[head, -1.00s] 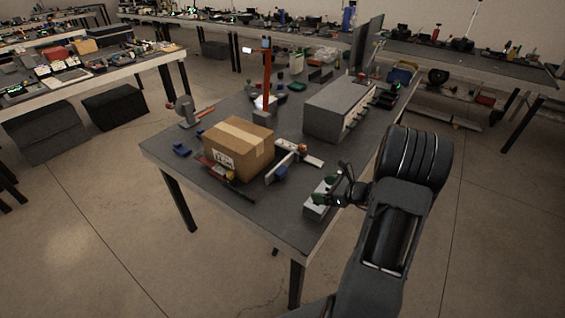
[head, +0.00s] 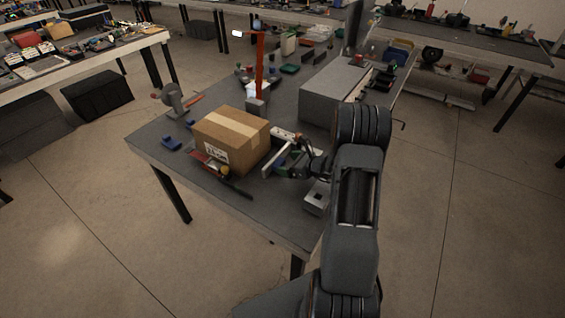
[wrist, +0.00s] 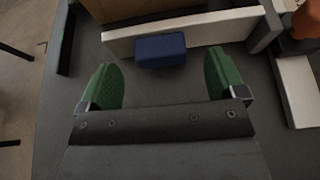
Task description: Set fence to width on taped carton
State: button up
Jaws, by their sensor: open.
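The brown taped carton (head: 218,138) sits on the dark workbench, with a pale tape strip along its top and a label on its front. Its lower edge shows at the top of the wrist view (wrist: 150,8). The pale fence (head: 278,158) stands upright beside the carton's right side; in the wrist view the fence (wrist: 200,28) crosses near the top, close to the carton. A blue block (wrist: 160,50) is on the fence's near side. My gripper (wrist: 160,78) is open, its green fingers to either side of the blue block and short of it, with nothing between them.
A pale rail (wrist: 297,92) runs along the right of the wrist view, with an orange part (wrist: 306,20) by the fence's end. A grey block with a square hole (head: 316,198) sits near the bench's front edge. A large grey box (head: 325,95) stands behind.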

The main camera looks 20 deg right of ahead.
aim_at(273, 158)
jog(key=shift+x, duration=1.6)
jog(key=c, duration=1.3)
jog(key=w+a+b, duration=0.1)
jog(key=w, duration=0.1)
jog(key=w+a+b, duration=0.2)
jog(key=shift+w+f, duration=0.15)
jog(key=shift+f, duration=0.05)
jog(key=shift+w+a+r, duration=0.15)
jog(key=shift+w+a, duration=0.1)
jog(key=shift+w, duration=0.1)
jog(key=o, duration=1.3)
jog(key=v, duration=1.4)
jog(key=shift+b, duration=0.3)
